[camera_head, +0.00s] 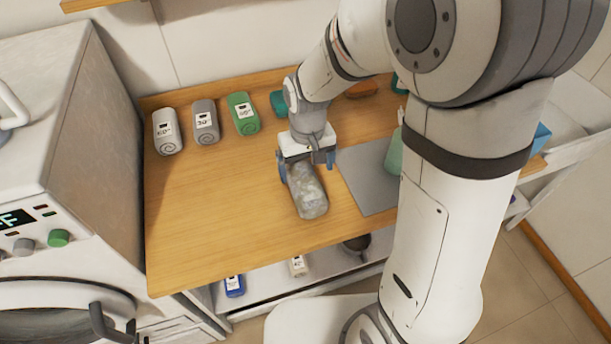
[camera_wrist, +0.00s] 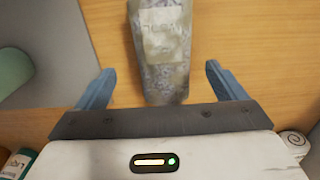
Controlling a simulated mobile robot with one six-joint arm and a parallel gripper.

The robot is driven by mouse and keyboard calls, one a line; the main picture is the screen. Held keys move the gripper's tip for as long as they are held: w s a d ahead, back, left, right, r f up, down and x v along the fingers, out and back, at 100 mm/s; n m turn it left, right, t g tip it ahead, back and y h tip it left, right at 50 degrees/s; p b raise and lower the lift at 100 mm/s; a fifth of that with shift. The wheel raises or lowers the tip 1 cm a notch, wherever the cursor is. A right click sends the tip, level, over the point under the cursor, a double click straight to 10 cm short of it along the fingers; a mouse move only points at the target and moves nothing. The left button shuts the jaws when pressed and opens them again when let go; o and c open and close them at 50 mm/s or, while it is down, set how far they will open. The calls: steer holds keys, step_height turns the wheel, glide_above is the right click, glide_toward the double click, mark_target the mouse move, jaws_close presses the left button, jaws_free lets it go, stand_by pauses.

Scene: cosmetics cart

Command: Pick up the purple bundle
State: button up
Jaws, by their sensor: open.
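A rolled bundle (camera_head: 308,192) with a mottled grey, faintly lavender pattern lies on the wooden top. No strongly purple bundle shows. My gripper (camera_head: 306,163) is over its far end, with one blue finger on each side. In the wrist view the bundle (camera_wrist: 160,50) lies between the two spread fingers of my gripper (camera_wrist: 162,85), with a gap on both sides. A pale label shows on it there, its text unreadable. The bundle's far end is partly hidden by my gripper in the head view.
A grey mat (camera_head: 365,185) and a green bottle (camera_head: 394,155) are to the right. The left front top is clear.

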mark_target(305, 179)
steer(key=f, duration=0.3)
steer(key=f+p, duration=0.1)
steer(key=f, duration=0.2)
steer(key=shift+a+f, duration=0.2)
steer(key=shift+f, duration=0.2)
steer(key=c, duration=1.3)
step_height(305, 179, up, 10)
steer(key=shift+r+b, duration=0.1)
steer(key=shift+b, duration=0.35)
